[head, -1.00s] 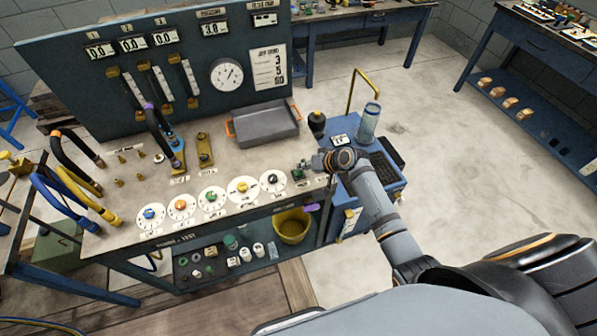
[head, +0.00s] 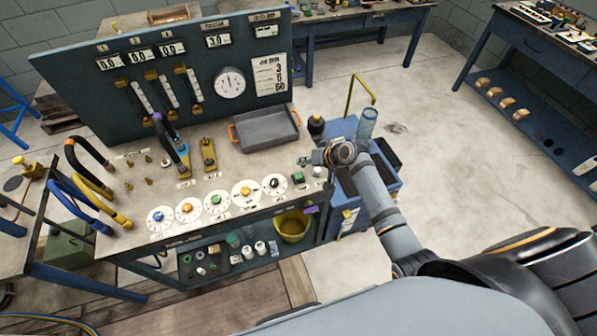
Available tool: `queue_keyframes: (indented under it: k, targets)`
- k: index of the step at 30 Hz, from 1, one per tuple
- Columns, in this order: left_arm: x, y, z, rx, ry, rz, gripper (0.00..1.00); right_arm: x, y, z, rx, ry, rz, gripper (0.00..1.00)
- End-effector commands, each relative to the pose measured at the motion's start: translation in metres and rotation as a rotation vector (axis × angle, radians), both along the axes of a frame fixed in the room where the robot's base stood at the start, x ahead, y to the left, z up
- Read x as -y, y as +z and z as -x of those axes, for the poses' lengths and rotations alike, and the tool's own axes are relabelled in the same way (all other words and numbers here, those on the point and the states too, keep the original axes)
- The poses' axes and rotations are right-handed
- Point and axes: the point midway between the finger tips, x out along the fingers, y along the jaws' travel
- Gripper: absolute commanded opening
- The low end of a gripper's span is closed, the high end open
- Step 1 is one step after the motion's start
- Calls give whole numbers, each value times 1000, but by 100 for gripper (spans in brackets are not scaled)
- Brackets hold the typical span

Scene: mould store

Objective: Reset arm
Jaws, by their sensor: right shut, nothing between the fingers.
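My right gripper (head: 306,161) is shut and empty, above the right end of the workbench (head: 150,235), close to its right edge. A green button (head: 298,177) and a pale knob (head: 318,172) show on the bench just below it, apart from the fingers as far as I can tell. My right arm (head: 375,200) reaches in from the lower right and passes in front of the blue cart. My left gripper is not in view.
A grey tray (head: 266,142) with orange handles lies left of the gripper. Several dials, including one with a black knob (head: 275,183), line the bench front. A gauge panel (head: 105,95) stands behind. A blue cart (head: 352,213) holds a clear cylinder (head: 367,125). Floor at right is clear.

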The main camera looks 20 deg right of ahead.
Motion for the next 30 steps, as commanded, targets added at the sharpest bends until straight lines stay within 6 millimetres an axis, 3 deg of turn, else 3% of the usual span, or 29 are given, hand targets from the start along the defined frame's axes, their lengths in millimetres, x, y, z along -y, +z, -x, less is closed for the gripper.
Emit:
queue_keyframes:
  k: [1,3,19,22,27,30]
  targets:
    - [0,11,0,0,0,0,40,0,11,0,0,0,0,0]
    - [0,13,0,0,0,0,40,0,13,0,0,0,0,0]
    - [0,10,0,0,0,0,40,0,9,5,-5,7,11,0]
    - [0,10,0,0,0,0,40,-3,4,36,-31,48,83,0]
    - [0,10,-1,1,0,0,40,6,6,118,-108,122,287,0]
    - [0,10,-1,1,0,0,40,14,14,155,-147,133,379,0]
